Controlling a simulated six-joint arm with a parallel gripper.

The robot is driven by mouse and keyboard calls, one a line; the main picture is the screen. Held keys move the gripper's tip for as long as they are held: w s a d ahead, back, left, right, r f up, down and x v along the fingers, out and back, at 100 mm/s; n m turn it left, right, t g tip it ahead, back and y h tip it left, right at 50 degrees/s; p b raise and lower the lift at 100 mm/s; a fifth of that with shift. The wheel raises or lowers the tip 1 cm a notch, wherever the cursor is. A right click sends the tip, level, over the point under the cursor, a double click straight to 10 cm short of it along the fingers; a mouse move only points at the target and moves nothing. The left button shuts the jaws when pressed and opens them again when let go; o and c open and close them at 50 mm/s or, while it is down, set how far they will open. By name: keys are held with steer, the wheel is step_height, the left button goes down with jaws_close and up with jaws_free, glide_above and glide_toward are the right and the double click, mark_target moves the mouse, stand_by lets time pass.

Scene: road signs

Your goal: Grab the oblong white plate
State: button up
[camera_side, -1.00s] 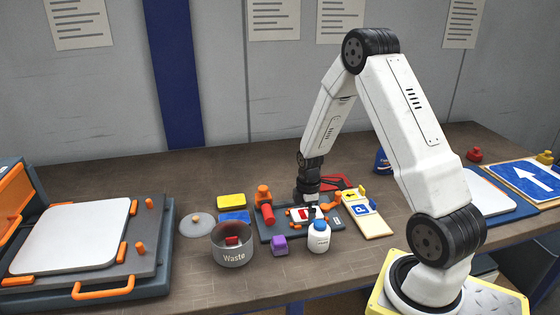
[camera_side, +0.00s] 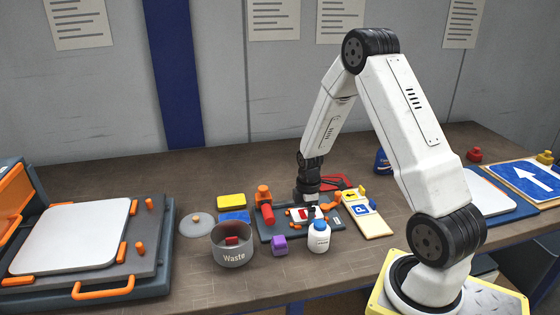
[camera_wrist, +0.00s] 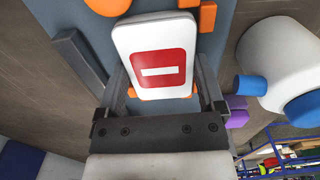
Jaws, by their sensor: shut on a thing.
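The oblong white plate (camera_wrist: 155,50) has a red square with a white bar on it. In the wrist view it stands between the two fingers of my gripper (camera_wrist: 162,86), which is shut on it. In the side view the plate (camera_side: 298,214) shows small under my gripper (camera_side: 307,203), low at the dark fixture (camera_side: 272,232). Orange clamps sit around it on the fixture. The lower edge of the plate is partly hidden by my gripper in the wrist view.
A white bottle with a blue cap (camera_side: 319,237) and a purple block (camera_side: 279,245) stand close in front. The grey waste bin (camera_side: 233,252) is further left. A parking sign board (camera_side: 367,217) lies to the right. Bare table is free at the front left.

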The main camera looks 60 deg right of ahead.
steer(key=shift+r, duration=0.1)
steer(key=shift+r, duration=0.7)
steer(key=s+a+r, duration=0.6)
steer(key=s+r, duration=0.5)
steer(key=s, duration=0.1)
steer(key=shift+s+r, duration=0.2)
steer(key=shift+s, duration=0.15)
steer(key=shift+w+d, duration=0.1)
